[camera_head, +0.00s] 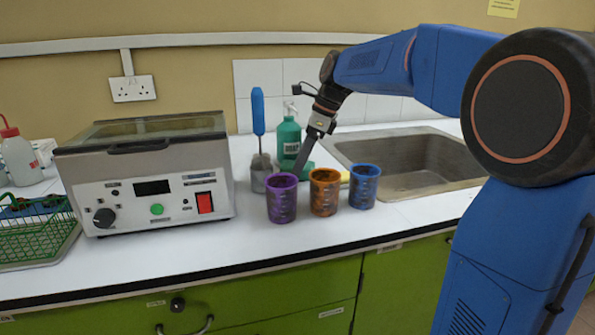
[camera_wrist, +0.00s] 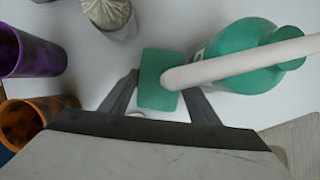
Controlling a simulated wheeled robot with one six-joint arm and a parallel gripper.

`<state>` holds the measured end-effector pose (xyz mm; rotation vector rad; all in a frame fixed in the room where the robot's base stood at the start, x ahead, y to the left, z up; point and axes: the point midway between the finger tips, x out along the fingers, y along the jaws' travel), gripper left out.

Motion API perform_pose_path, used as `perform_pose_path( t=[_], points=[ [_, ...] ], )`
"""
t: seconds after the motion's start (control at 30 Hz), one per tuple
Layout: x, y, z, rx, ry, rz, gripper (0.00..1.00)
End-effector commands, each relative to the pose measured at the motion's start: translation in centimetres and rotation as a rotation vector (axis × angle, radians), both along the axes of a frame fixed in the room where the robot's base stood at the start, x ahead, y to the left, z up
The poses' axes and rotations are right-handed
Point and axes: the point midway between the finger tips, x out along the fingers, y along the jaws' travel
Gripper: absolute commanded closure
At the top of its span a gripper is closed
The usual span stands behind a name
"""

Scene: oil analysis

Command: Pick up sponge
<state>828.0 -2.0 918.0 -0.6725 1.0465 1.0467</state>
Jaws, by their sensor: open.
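The green sponge (camera_wrist: 152,90) is a small flat block between my gripper's fingertips in the wrist view. A white bottle nozzle crosses in front of its right part there. In the head view only a bit of the sponge (camera_head: 309,169) shows beside my fingers. My gripper (camera_wrist: 160,86) is open, with one finger on each side of the sponge. I cannot tell whether either finger touches it. In the head view my gripper (camera_head: 301,165) points down behind the cups.
A green bottle (camera_head: 288,138) stands close by the sponge. A metal brush holder (camera_head: 259,176) is to the left. Purple (camera_head: 281,200), orange (camera_head: 324,193) and blue (camera_head: 364,188) cups stand in front. A sink (camera_head: 415,165) lies right, a water bath (camera_head: 150,185) left.

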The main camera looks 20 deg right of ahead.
Motion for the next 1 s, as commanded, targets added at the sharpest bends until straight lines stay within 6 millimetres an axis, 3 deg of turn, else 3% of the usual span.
perform_pose_path(
  t=[0.6,0.7,1.0],
  points=[
    [0.07,0.15,-0.53,0.000,-0.001,0.000,0.45],
    [0.08,0.14,-0.51,0.000,-0.001,0.000,0.68],
    [0.07,0.14,-0.50,0.000,-0.001,0.000,0.74]
  ],
)
